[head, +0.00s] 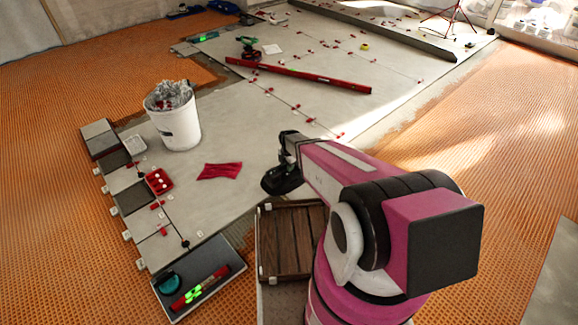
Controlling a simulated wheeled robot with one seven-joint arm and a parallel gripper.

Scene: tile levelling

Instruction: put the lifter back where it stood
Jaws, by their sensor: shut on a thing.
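My gripper (290,146) is at the end of my pink arm, in the middle of the head view, over the grey tiled floor. It is shut on the lifter (280,182), a dark, rounded tool that shows just below and in front of the fingers. My arm and gripper hide part of the lifter. I cannot tell whether its underside touches the floor or hangs a little above it. The place where it stood is not marked in any way I can make out.
A grey tray (228,262) with a red level stands at the lower left. Small red clips dot the joints.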

